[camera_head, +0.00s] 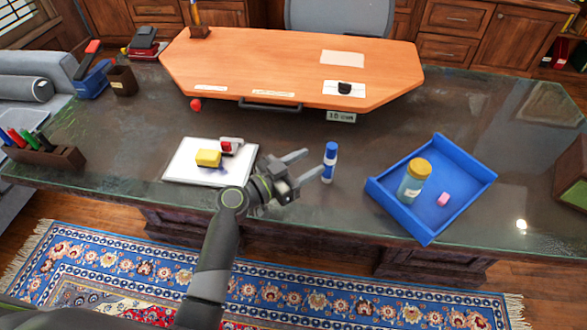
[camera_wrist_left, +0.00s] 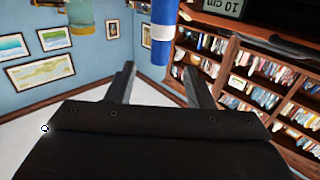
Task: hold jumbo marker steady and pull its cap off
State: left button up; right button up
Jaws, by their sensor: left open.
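Contact with the marker cannot be made out. My right gripper is not in view.
A blue tray (camera_head: 377,192) with a yellow-lidded jar (camera_head: 413,180) and a pink block (camera_head: 443,199) stands right of the marker. A white board (camera_head: 183,173) with a yellow sponge (camera_head: 208,158) lies left. A raised orange desktop (camera_head: 270,65) stands behind.

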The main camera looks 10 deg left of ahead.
aim_at(327, 152)
pick_arm(q)
jog(key=x, duration=0.8)
jog(key=shift+f, duration=0.1)
jog(key=c, duration=1)
jog(key=shift+c, duration=0.2)
jog(key=o, duration=1)
jog(key=shift+o, duration=0.2)
